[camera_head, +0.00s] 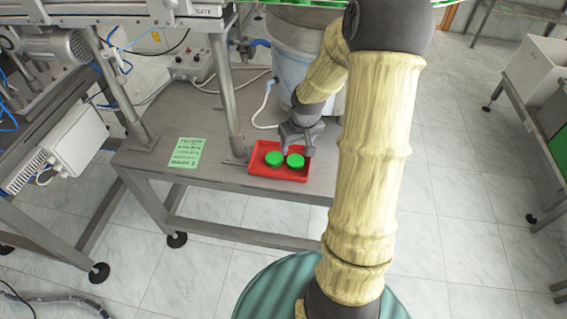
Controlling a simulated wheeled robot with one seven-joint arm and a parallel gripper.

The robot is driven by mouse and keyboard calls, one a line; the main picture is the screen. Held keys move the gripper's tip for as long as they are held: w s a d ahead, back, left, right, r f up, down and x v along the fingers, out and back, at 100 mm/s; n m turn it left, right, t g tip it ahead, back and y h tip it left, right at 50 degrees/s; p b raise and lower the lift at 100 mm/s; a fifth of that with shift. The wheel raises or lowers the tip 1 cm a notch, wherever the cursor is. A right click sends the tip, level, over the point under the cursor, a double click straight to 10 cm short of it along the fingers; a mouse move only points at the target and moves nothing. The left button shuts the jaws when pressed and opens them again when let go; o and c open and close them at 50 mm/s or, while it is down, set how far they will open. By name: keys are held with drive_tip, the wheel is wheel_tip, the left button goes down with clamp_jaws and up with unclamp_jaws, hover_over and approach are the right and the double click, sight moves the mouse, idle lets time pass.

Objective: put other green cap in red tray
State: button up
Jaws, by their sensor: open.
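The red tray (262,172) lies on the grey metal table. Two green caps are in it, side by side: a left green cap (274,158) and a right green cap (295,160). My gripper (298,147) is above the tray's back right part, close over the right cap. It is open. Its fingers are small and dark in this view, and I cannot tell whether they touch the right cap. My arm hides the table to the right of the tray.
A green printed sheet (187,152) lies on the table (225,182) left of the tray. A metal post (226,95) stands just behind the tray's left side. A large bucket-like container (290,65) is behind my wrist. A white crate (535,75) is at the far right.

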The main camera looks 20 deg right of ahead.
drive_tip(key=s+a+r, duration=0.3)
drive_tip(key=s+a, duration=0.3)
drive_tip(key=s, duration=0.1)
drive_tip(key=s+a+r, duration=0.3)
drive_tip(key=s+a, duration=0.4)
drive_tip(key=shift+r, duration=0.4)
drive_tip(key=shift+w, duration=0.1)
